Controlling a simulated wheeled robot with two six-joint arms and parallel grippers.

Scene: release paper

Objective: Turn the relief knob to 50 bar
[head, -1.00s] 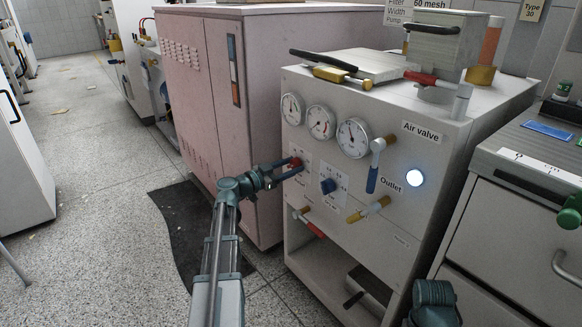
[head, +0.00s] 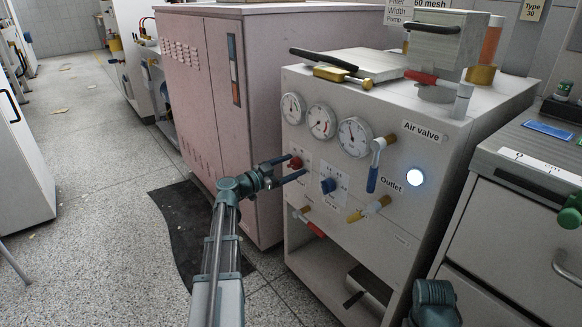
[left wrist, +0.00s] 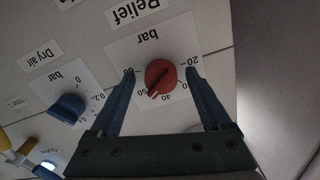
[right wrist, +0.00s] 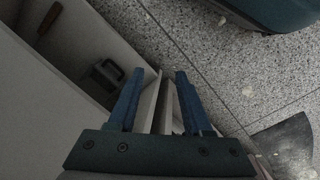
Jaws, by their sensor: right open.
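The red relief knob (left wrist: 162,74) sits on a white dial plate marked "Relief bar", upside down in the left wrist view. Its pointer is directed to the lower left there, between the 40 and 50 marks. In the head view the knob (head: 296,162) is on the cabinet's front, below the gauges. My left gripper (left wrist: 158,72) is open, one finger on each side of the knob, with gaps visible. It also shows in the head view (head: 298,165). My right gripper (right wrist: 154,72) is open and empty, low by the cabinet.
The blue dry air knob (left wrist: 67,108) is beside the relief dial. Several gauges (head: 321,121) sit above. The air valve handle (head: 373,170), lit outlet lamp (head: 415,177) and lower handles are to the right and below. A pink cabinet (head: 180,85) stands at left.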

